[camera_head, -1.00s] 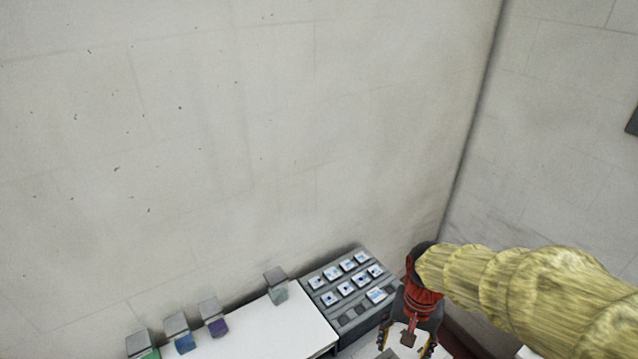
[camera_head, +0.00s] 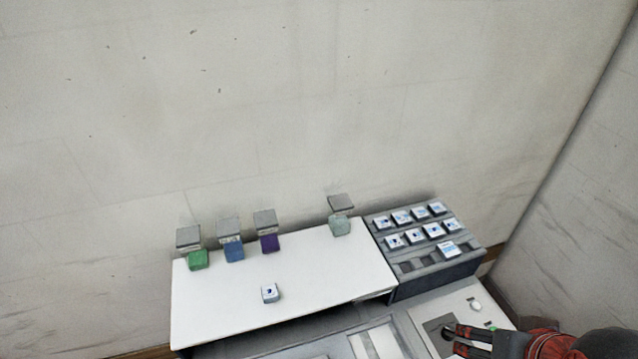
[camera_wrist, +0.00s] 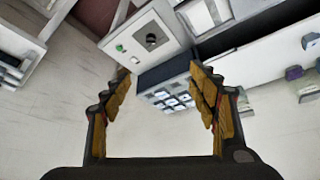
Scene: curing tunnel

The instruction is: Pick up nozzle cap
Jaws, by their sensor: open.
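No part is clearly readable as a nozzle cap. A small white block with a dark blue mark (camera_head: 269,294) lies alone on the white tabletop (camera_head: 330,270). Similar white blocks with blue marks (camera_head: 414,236) sit in rows in the grey slotted rack (camera_head: 408,284); these also show between my fingers in the wrist view (camera_wrist: 172,97). My gripper (camera_head: 452,341) is at the lower right of the head view, over the pale panel. In the wrist view my gripper (camera_wrist: 160,74) is open and empty, its fingers wide apart.
Green (camera_head: 198,260), blue (camera_head: 234,252), purple (camera_head: 269,243) and pale green (camera_head: 340,226) blocks line the table's back edge under grey tops. The wall stands close behind. The table's middle is mostly clear.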

